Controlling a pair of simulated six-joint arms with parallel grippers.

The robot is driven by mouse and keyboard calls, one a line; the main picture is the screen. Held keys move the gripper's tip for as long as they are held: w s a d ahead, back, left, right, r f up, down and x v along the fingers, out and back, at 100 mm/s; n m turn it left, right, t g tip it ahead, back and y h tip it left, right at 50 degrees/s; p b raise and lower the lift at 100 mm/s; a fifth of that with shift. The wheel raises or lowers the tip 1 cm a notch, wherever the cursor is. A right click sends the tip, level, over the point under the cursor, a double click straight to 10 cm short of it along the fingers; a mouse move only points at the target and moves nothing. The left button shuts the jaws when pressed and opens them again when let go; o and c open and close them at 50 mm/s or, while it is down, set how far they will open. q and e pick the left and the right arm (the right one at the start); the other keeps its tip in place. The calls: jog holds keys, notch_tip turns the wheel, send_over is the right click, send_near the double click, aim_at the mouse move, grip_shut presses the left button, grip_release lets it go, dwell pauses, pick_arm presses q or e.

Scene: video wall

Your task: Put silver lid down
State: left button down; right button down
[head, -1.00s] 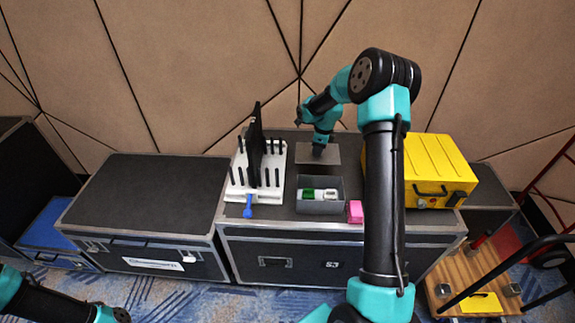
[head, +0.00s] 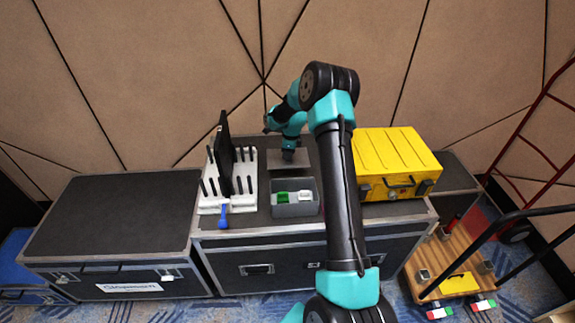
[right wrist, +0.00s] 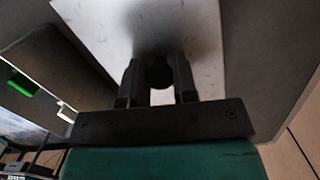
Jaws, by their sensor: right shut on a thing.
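The silver lid (head: 300,158) is a flat grey plate on or just above the black case top, behind the grey open box (head: 296,211). My right gripper (head: 288,155) is over it, pointing down. In the right wrist view, the lid (right wrist: 95,22) is a pale plate, and the gripper (right wrist: 157,85) is shut on its dark round knob (right wrist: 155,72). I cannot tell whether the lid touches the case. My left gripper is out of view.
The box holds green and white items. A white rack (head: 245,185) with black pegs and an upright black panel stands left of it, with a blue-handled tool (head: 224,215) in front. A yellow case (head: 395,160) stands to the right. The left case top (head: 110,215) is clear.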

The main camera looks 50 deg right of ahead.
aim_at(288, 163)
jog(key=shift+f, duration=1.05)
jog(key=shift+f, duration=1.85)
jog(key=shift+f, duration=0.15)
jog(key=c, duration=0.9)
grip_release()
jog(key=r, duration=0.8)
jog(key=s+r, duration=0.1)
jog(key=r, duration=0.3)
jog(key=shift+d+r, duration=0.1)
jog(key=shift+d, duration=0.3)
